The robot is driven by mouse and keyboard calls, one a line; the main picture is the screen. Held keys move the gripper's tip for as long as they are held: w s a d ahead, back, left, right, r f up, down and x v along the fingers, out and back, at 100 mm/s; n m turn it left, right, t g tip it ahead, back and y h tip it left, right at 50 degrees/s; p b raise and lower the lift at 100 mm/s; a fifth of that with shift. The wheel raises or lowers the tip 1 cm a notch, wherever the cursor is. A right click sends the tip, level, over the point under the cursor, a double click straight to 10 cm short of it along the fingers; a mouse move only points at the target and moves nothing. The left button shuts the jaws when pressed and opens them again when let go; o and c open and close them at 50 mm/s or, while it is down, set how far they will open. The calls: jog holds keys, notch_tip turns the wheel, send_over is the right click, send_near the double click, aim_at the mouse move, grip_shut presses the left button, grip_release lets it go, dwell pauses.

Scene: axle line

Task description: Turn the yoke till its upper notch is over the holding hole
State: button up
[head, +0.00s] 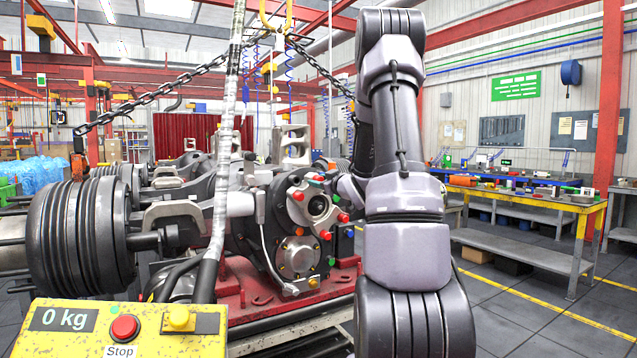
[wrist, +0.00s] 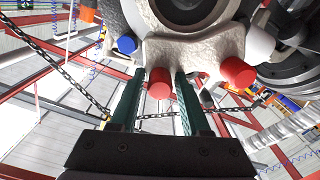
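In the wrist view, a pale cast part (wrist: 190,52) with red and blue plugs fills the upper middle. My gripper (wrist: 158,78) is open, its two green fingers apart. A red plug (wrist: 160,83) shows between the fingertips, with gaps on both sides; contact cannot be told.
A ribbed black drum (head: 80,235) is at the axle's left. A yellow control box (head: 120,330) and a hanging pale hose (head: 227,130) are in front. Chains (head: 165,92) hang above. A workbench (head: 520,200) stands right; the floor before it is clear.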

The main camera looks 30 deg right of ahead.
jog(key=shift+o, duration=1.1)
jog(key=shift+a+f, duration=0.1)
jog(key=shift+f, duration=0.05)
jog(key=shift+s, duration=0.15)
jog(key=s, duration=1)
jog(key=shift+s+d, duration=0.2)
jog(key=shift+s, duration=0.1)
